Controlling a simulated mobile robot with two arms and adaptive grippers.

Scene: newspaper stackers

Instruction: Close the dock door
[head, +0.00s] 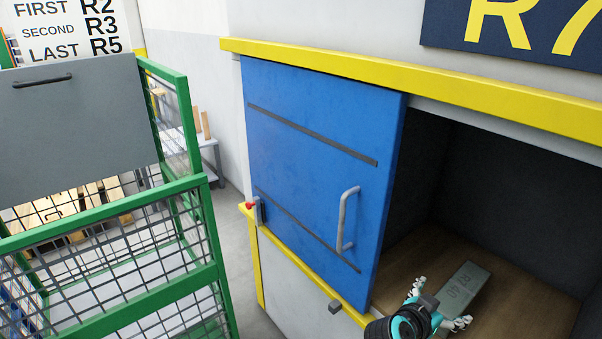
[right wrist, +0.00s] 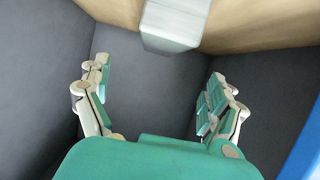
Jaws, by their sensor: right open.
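The blue dock door (head: 300,170) is a sliding panel with dark stripes and a grey vertical handle (head: 343,222). It stands at the left, and the dock opening (head: 500,180) to its right is uncovered. My right gripper (head: 440,303) is at the lower part of the opening, right of the door and apart from the handle. Its fingers are spread and empty; in the right wrist view they (right wrist: 155,97) point into the dock. A grey labelled bundle (head: 467,285) lies on the dock floor just beyond the gripper. The door's blue edge (right wrist: 312,150) also shows in the right wrist view. My left gripper is out of view.
A yellow rail (head: 400,77) runs above the door. A green mesh cart (head: 190,190) stands at left. An order sign (head: 65,30) and the R7 sign (head: 520,25) are above.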

